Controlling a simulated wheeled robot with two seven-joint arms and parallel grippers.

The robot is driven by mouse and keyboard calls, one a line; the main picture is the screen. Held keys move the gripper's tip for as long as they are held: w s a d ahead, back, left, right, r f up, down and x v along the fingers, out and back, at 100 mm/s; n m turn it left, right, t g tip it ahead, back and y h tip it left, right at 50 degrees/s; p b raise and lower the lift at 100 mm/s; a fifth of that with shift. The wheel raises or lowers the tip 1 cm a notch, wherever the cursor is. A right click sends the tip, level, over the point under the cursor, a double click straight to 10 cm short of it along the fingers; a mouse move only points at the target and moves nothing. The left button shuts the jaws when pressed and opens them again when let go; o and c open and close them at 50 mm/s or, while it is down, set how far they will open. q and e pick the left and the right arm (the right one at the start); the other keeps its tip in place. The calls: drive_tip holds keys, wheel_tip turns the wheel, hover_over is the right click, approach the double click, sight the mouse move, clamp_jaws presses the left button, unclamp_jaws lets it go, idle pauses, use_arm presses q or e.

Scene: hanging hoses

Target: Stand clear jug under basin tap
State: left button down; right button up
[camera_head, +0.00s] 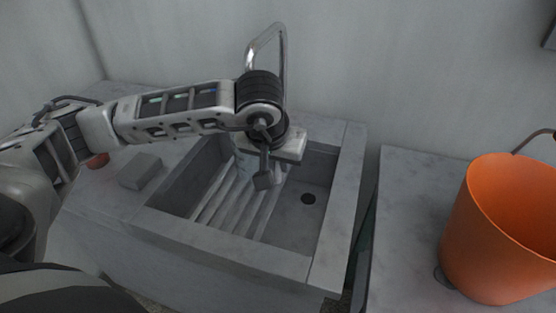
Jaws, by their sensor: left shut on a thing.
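The stone basin (293,263) stands in the middle of the view, with slanted ribs on its left side and a dark drain hole on its right. The chrome tap (283,62) arches up behind it at the back wall; its lower part is hidden by my arm. My left gripper (264,181) points down into the basin, in front of the tap, and is shut on the clear jug (244,165). Only a faint pale part of the jug shows beside the gripper; the rest is hidden or too transparent to make out. I cannot tell whether its base touches the ribs. My right gripper is not in view.
A grey block (139,171) lies on the ledge left of the basin, with a small reddish thing (97,161) behind it, partly hidden by my arm. A large orange bucket (489,235) stands on the right counter (408,205). A gap separates basin and counter.

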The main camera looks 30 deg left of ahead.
use_arm(q)
drive_tip(key=c, duration=1.3)
unclamp_jaws()
drive_tip(key=shift+c, duration=0.2)
drive_tip(key=shift+r, duration=0.3)
drive_tip(key=v, duration=1.5)
drive_tip(key=shift+s, duration=0.15)
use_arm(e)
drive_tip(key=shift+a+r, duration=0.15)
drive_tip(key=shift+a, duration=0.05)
